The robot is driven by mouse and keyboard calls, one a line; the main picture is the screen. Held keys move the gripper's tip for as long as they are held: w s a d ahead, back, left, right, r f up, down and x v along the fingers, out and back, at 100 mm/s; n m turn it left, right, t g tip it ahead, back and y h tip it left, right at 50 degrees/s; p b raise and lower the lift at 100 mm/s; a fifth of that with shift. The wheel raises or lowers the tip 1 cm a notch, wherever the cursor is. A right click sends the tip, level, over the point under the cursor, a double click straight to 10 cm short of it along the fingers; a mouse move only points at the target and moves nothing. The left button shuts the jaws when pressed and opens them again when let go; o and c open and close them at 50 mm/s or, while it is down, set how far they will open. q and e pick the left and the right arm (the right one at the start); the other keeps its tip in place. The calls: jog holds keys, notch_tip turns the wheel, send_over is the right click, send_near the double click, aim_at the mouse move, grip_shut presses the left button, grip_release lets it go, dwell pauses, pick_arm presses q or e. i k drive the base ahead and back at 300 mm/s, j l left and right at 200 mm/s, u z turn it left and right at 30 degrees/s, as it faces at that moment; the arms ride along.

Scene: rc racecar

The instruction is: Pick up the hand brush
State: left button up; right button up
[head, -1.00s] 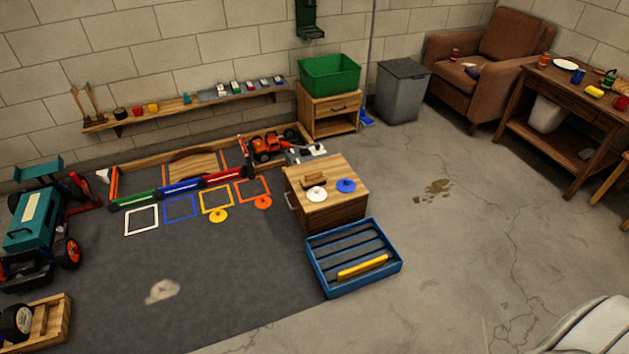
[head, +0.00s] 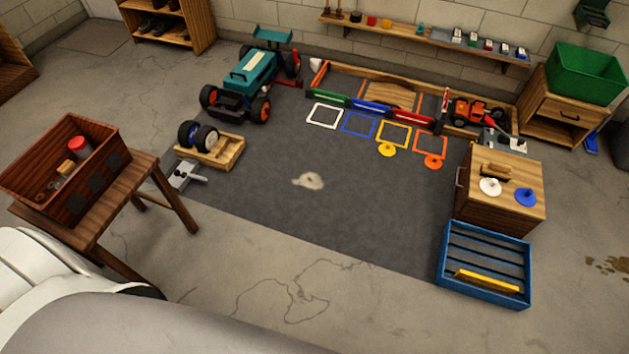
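A small brown wooden piece (head: 494,172), which may be the hand brush, lies on top of the low wooden cabinet (head: 512,209) at the right. It is too small to make out bristles. A white disc (head: 490,187) and a blue disc (head: 525,197) lie beside it. A small tan piece (head: 65,167) in the dark red-brown box (head: 87,185) at the left is also too small to identify. Neither gripper is in view; only pale parts of my own body show at the lower left.
The box stands on a wooden stool (head: 130,200). A blue slatted tray (head: 440,265) with a yellow bar sits in front of the cabinet. A teal car (head: 247,78) and a wooden crate (head: 226,155) with wheels stand on the dark mat (head: 330,225). The front floor is clear.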

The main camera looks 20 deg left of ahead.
aim_at(502, 172)
jog(key=z, duration=0.3)
jog(key=i+j+z, duration=0.2)
jog(key=i+z, duration=0.2)
jog(key=i, duration=0.15)
jog(key=i+j+z, duration=0.4)
jog(key=i+l, duration=0.05)
jog(key=i, duration=0.05)
